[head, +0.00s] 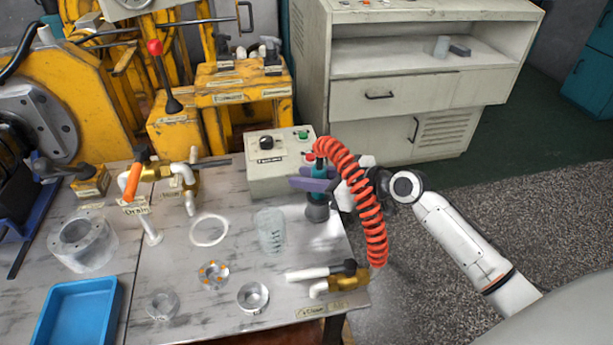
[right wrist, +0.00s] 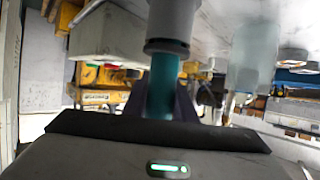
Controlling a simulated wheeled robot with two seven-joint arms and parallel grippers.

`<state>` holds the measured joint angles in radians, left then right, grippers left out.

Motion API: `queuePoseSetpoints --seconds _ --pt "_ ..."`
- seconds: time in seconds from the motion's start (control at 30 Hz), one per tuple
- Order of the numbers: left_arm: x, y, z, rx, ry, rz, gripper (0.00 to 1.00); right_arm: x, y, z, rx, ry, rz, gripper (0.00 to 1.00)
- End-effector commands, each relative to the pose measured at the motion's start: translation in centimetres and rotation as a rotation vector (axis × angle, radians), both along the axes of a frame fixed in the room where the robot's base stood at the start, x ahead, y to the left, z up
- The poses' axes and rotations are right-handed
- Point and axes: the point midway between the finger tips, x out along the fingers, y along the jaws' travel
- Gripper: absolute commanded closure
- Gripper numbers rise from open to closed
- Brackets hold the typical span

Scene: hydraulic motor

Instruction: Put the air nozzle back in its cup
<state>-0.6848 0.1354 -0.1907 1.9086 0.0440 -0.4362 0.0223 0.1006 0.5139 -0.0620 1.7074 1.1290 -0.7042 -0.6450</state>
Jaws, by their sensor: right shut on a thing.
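The air nozzle (head: 319,168) is a teal upright body with a red coiled hose (head: 362,195) at its top, near the right table edge. My right gripper (head: 312,181), with purple fingers, is shut on it. In the right wrist view the teal nozzle body (right wrist: 162,85) runs between the fingers and meets the grey cylinder (right wrist: 170,22). The nozzle's lower end is hidden, so I cannot tell how deep it sits. My left gripper is out of view.
A control box (head: 278,165) with buttons stands just behind the nozzle. A clear cup (head: 270,230) is to its left, and a brass valve with white pipes (head: 345,275) is in front. Metal rings (head: 253,297) and a blue tray (head: 78,312) lie further left.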

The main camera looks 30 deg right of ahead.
Motion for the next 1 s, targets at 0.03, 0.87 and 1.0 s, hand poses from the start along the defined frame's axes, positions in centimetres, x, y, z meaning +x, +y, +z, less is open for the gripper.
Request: queuePoseSetpoints --seconds 0.03,0.87,1.0 --pt "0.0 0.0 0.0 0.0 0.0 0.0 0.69 0.0 0.0 0.1 -0.001 -0.002 -0.001 1.0" --pt "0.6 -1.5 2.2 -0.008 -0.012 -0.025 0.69 -1.7 -1.1 0.6 -0.006 0.001 0.0 0.54" --pt "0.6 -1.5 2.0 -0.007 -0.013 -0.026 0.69 -4.4 -2.5 1.8 -0.007 0.003 0.002 0.54"
